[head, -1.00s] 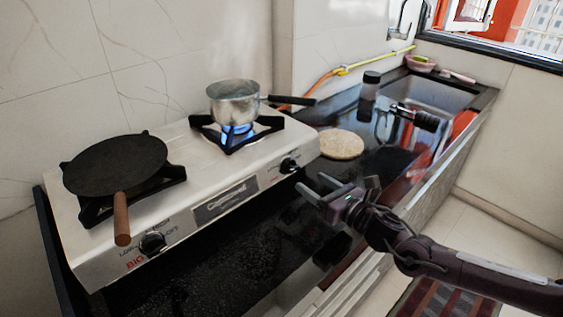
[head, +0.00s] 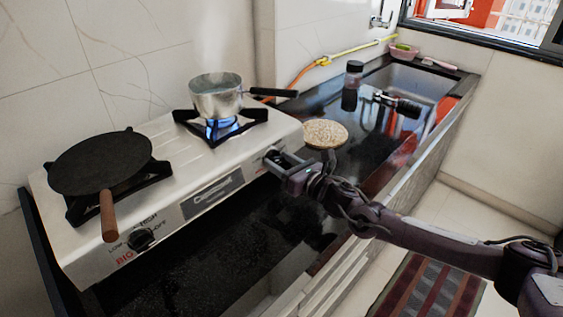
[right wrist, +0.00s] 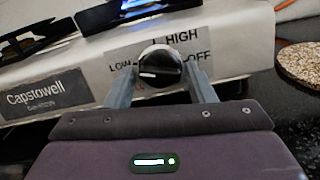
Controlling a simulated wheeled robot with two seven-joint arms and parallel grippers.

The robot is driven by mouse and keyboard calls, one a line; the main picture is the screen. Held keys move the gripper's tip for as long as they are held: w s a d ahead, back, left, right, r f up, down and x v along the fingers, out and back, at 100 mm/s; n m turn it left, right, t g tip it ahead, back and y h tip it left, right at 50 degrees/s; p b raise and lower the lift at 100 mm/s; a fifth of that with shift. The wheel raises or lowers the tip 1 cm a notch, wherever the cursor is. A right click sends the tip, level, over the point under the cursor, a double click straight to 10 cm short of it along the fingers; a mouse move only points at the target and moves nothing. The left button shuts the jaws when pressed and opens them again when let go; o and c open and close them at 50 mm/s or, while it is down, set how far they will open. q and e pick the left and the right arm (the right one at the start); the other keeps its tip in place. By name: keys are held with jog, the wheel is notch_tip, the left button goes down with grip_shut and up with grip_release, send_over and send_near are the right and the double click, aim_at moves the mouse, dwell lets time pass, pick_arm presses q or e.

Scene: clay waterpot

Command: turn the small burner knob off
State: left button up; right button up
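The small burner knob (right wrist: 160,67) is black and round, on the stove's front panel between the LOW, HIGH and OFF labels. Its white mark lies on its left side. My right gripper (right wrist: 161,78) is open, with one finger on each side of the knob and small gaps showing. In the head view the right gripper (head: 281,167) is at the panel's right end and largely hides the knob. A blue flame (head: 221,129) burns under a steaming metal pot (head: 216,103) on the right burner. My left gripper is not in view.
A black pan (head: 100,163) with a wooden handle sits on the left burner, above the big knob (head: 141,239). A round speckled board (head: 326,134) lies right of the stove. A dark-lidded jar (head: 354,73) stands near the sink (head: 425,81).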

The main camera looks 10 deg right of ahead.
jog(key=c, duration=0.6)
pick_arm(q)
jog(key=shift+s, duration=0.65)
pick_arm(e)
jog(key=shift+c, duration=0.2)
